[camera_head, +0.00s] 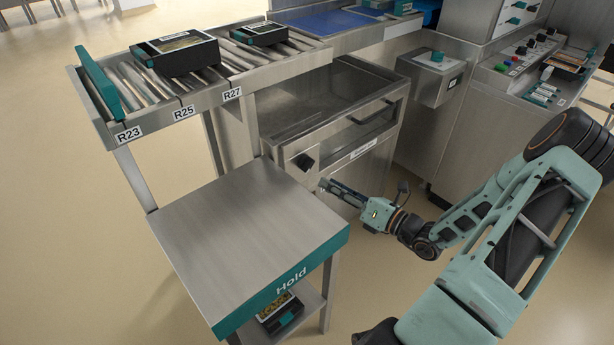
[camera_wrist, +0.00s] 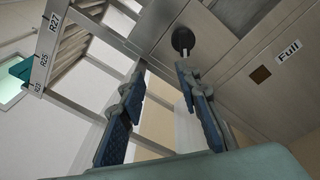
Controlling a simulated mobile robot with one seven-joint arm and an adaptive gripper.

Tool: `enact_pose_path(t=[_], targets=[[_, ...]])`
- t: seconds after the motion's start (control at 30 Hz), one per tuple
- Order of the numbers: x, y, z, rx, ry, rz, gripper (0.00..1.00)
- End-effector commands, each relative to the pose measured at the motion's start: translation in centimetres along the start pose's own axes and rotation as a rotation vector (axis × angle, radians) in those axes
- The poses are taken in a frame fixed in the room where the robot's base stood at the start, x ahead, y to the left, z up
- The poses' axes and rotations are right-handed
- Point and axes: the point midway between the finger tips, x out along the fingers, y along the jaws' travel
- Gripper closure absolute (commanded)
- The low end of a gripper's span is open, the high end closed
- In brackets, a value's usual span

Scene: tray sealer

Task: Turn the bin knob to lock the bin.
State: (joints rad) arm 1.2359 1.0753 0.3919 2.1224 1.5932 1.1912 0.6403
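The bin knob (camera_head: 305,161) is a dark knob on the upper left of the steel bin front (camera_head: 345,165). In the wrist view the knob (camera_wrist: 183,40) shows as a dark round shape on a short stem, just beyond my right finger's tip. My gripper (camera_head: 324,185) is in front of the bin, a little below and to the right of the knob. In the wrist view my gripper (camera_wrist: 161,68) is open, its two fingers apart with nothing between them. The fingertips look apart from the knob.
A steel table (camera_head: 250,225) marked "Hold" stands close on the left. A roller conveyor (camera_head: 215,80) with black trays runs above. A control box (camera_head: 430,75) with a teal button is at the bin's right. A "Full" label (camera_wrist: 289,50) sits beside a small brown square.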

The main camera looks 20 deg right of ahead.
Motion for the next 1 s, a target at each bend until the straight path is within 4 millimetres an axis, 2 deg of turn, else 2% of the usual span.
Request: enact_pose_path(t=[0.03, 0.1, 0.27, 0.37, 0.8, 1.0], targets=[[-0.4, -1.7, -0.5, 0.042, -0.041, -0.024, 0.7], [-0.7, -3.0, -0.5, 0.084, -0.08, -0.049, 0.7], [-0.7, -4.1, -0.3, 0.122, -0.116, -0.071, 0.7], [0.3, -4.1, -0.2, 0.121, -0.115, -0.069, 0.7], [8.0, -4.7, 0.6, 0.118, -0.113, -0.068, 0.7], [9.5, -4.8, 0.8, 0.119, -0.113, -0.07, 0.7]])
